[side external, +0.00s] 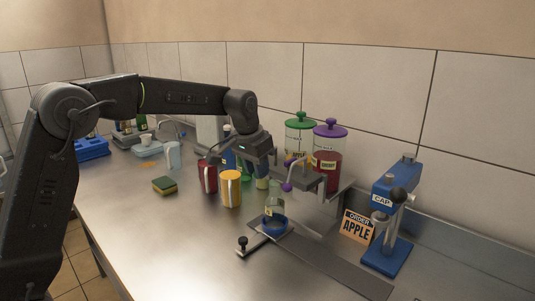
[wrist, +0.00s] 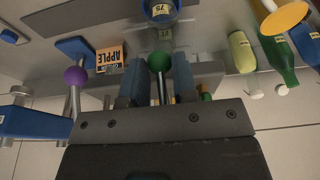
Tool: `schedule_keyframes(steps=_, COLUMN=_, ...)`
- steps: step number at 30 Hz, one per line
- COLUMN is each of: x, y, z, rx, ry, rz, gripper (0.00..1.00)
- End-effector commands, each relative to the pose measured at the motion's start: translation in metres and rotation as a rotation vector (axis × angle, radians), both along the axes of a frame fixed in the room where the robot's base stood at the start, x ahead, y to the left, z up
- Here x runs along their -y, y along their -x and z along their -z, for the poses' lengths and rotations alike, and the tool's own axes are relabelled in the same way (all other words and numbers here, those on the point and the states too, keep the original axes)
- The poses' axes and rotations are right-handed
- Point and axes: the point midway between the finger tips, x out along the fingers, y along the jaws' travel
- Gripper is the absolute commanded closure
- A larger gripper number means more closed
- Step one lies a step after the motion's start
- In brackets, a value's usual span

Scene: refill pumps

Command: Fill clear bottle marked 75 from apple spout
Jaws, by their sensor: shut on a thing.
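The apple dispenser (side external: 299,140) has a green lid and stands at the back beside the purple-lidded cherry dispenser (side external: 328,160). My gripper (side external: 262,158) is by the apple side of the spouts. In the wrist view my gripper (wrist: 159,82) is shut on the green knob (wrist: 159,62) of the apple tap. A clear bottle (side external: 275,192) stands upright in a blue ring holder (side external: 273,222) at the front of the spouts.
A purple knob (wrist: 75,76) sits beside my gripper. An order sign reading APPLE (side external: 357,227) and a blue cap press (side external: 390,220) stand at right. Red (side external: 208,175) and yellow (side external: 231,188) mugs and a sponge (side external: 164,185) stand at left.

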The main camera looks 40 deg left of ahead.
Motion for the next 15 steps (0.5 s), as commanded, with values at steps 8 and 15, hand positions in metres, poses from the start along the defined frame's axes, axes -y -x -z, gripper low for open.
schedule_keyframes(steps=8, x=0.000, y=0.000, z=0.015, rx=-0.003, ry=0.001, rz=0.000, gripper=0.89)
schedule_keyframes(steps=15, x=0.000, y=0.000, z=0.026, rx=-0.003, ry=0.001, rz=0.000, gripper=0.89)
